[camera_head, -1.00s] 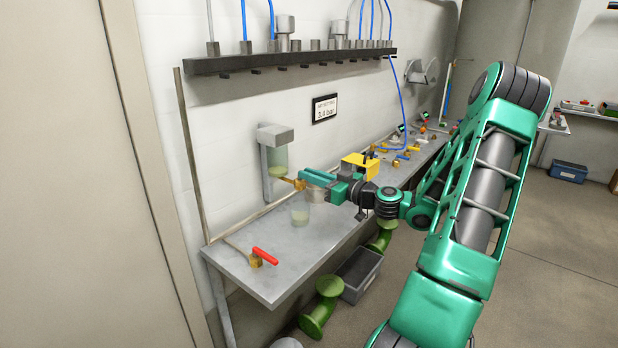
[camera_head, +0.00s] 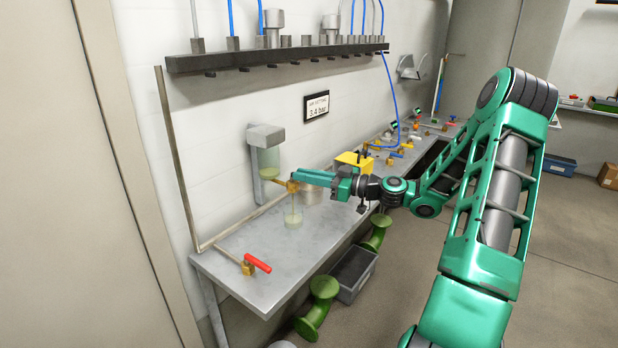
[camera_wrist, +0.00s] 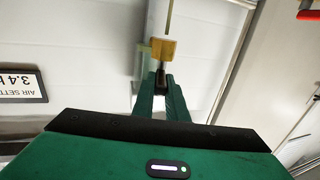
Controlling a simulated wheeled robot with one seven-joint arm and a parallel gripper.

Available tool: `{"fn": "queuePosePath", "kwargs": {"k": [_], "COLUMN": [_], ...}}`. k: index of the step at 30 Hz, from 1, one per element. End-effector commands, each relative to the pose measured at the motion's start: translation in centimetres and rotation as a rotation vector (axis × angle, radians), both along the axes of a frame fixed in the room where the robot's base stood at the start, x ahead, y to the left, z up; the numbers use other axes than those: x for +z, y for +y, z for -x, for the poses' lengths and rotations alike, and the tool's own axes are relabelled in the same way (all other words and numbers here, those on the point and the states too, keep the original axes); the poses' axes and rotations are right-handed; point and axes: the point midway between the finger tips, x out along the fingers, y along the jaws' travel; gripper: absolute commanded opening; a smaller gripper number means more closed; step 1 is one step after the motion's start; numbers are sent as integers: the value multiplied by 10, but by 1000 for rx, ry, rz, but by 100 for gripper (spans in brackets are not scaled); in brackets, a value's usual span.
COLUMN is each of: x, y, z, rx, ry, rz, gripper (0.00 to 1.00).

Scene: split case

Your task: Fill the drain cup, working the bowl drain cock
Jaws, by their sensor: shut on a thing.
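The clear bowl (camera_head: 268,160) hangs under a grey head on the wall, with pale green liquid low in it. Its brass drain cock (camera_head: 282,182) sticks out at the bottom. A clear drain cup (camera_head: 293,216) stands on the bench below the cock's outer end, with some pale green in it; its exact level is hard to read. My gripper (camera_head: 295,178) is shut on the cock's handle. In the wrist view its fingers hold the dark handle (camera_wrist: 160,79) beside the brass block (camera_wrist: 163,48). A thin yellow-green line leaves the block; stream or tube, I cannot tell.
A red-handled brass valve (camera_head: 254,264) lies at the bench's near left end. A yellow box (camera_head: 355,160) and several fittings stand further along the bench (camera_head: 240,285). A grey bin (camera_head: 352,273) and green pipe pieces (camera_head: 320,305) sit below its front edge.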

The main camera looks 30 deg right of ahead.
Motion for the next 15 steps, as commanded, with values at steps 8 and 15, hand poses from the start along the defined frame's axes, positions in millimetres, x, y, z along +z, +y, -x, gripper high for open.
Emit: {"fn": "queuePosePath", "kwargs": {"k": [8,15], "x": [0,0], "y": [0,1], "z": [0,0], "rx": [-2,0], "ry": [-1,0], "rz": [1,0], "gripper": [31,31]}}
